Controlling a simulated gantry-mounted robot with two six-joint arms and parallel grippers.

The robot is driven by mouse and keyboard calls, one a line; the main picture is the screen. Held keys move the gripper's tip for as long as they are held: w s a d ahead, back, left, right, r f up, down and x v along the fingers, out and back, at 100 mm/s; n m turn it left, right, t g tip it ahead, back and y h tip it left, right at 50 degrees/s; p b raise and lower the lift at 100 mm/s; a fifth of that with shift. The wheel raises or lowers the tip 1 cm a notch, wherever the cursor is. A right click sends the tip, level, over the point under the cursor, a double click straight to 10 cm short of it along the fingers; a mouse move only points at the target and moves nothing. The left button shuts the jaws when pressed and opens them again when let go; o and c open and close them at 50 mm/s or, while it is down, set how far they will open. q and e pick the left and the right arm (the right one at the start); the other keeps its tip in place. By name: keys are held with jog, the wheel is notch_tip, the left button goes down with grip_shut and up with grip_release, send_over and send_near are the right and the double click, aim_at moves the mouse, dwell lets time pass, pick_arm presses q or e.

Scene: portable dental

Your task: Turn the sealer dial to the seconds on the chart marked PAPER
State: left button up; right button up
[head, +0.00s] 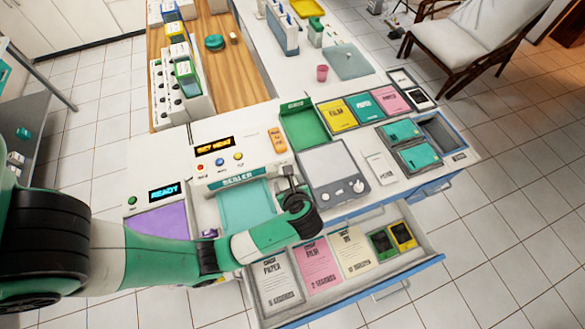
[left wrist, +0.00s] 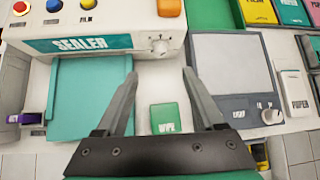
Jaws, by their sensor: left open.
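The white sealer (head: 236,150) stands on the counter with a lit orange display and red, blue and yellow buttons on top. Its dial (left wrist: 160,45) is a pale knob at the front right corner. My left gripper (head: 289,174) is open in front of that corner; in the left wrist view its fingers (left wrist: 160,76) point at the dial, apart from it, with nothing between them. The PAPER chart (head: 278,284) lies at the left of the open drawer (head: 405,272); its seconds figure is too small to read surely. My right gripper is not in view.
A pink chart (head: 319,265) and a cream chart (head: 355,250) lie beside the PAPER chart. A grey scale-like device (head: 333,171) stands right of the sealer. A purple-topped unit marked READY (head: 163,193) is left.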

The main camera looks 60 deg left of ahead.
pick_arm(q)
jog(key=b+x, duration=0.2)
jog(key=x, duration=0.9)
jog(key=shift+a+f, duration=0.1)
jog(key=shift+a, duration=0.1)
grip_shut()
